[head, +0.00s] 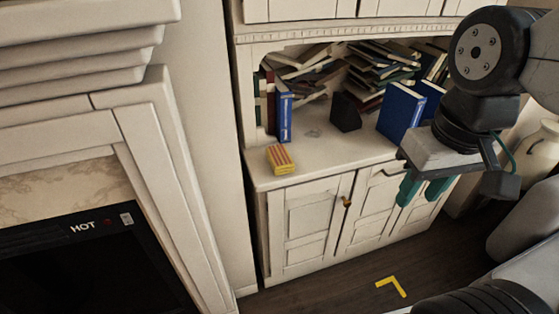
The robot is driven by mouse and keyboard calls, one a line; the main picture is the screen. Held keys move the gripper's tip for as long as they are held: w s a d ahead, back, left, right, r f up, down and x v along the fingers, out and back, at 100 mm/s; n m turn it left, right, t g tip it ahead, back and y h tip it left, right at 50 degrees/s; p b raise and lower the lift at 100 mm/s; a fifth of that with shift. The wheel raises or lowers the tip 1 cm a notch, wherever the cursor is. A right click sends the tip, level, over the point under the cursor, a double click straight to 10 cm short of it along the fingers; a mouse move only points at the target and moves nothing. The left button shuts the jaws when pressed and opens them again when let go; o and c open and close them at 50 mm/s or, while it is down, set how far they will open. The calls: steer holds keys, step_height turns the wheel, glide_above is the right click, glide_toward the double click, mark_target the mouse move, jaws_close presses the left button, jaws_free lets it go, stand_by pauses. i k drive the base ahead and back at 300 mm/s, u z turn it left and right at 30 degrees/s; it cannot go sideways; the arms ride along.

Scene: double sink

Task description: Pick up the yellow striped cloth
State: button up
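A small yellow block-shaped item with red stripes (281,159), matching the yellow striped cloth, lies near the front left edge of the white cabinet's counter (325,150). It looks folded or boxy; I cannot tell its material. My gripper (423,189) is at the right, in front of the cabinet doors in the picture, well apart from the striped item. Its two teal fingers point down with a gap between them. It is open and nothing shows between the fingers.
A blue book (285,117) stands just behind the striped item. A black block (345,112) and another blue book (400,112) stand farther right. Piled books (375,72) fill the back. A fireplace surround (150,150) is at left. Dark floor (345,285) with a yellow corner mark (394,287) is clear.

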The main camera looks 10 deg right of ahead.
mark_target(281, 162)
steer(key=k, duration=0.5)
steer(key=z, duration=1)
steer(key=i, duration=0.95)
steer(key=u, duration=0.55)
steer(key=i, duration=0.65)
steer(key=u, duration=0.8)
